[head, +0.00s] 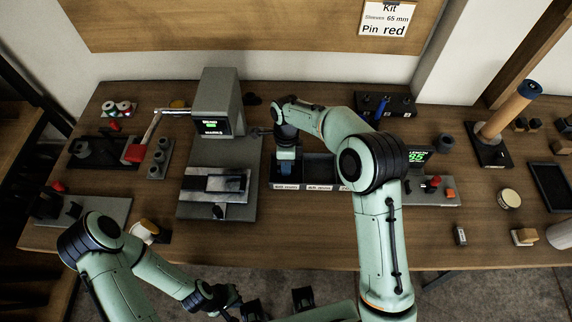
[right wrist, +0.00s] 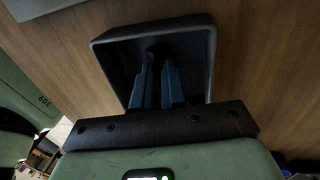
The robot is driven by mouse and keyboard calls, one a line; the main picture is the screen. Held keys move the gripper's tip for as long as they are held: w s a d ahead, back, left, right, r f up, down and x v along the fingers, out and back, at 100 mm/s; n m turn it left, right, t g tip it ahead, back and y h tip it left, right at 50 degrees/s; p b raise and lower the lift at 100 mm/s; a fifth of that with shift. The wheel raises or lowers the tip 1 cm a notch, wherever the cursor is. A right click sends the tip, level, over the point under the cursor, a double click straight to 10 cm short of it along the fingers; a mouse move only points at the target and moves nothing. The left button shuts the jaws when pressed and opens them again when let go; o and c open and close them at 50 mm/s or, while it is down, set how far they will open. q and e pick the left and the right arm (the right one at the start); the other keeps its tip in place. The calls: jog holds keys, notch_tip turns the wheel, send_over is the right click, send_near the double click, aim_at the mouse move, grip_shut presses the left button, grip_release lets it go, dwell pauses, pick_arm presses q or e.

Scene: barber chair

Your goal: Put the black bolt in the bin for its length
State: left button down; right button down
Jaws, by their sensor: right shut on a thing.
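My right gripper (head: 287,172) points down at the left compartment of a dark labelled bin tray (head: 318,187). In the right wrist view its blue fingers (right wrist: 160,70) are close together, with the dark walls of a bin (right wrist: 204,60) around them in the picture. The gripper is shut on the black bolt, which barely shows, dark against the dark bin floor. I cannot tell whether it touches the floor. The bin labels are too small to read. My left gripper (head: 277,304) is low at the bottom edge, away from the bench; its fingers are unclear.
A grey device with a green display (head: 217,105) and a metal plate stands left of the bins. A wooden post (head: 508,110) stands further right. The front bench edge is mostly clear.

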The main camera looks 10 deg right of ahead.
jog(key=shift+f, duration=0.15)
jog(key=c, duration=1.2)
grip_release()
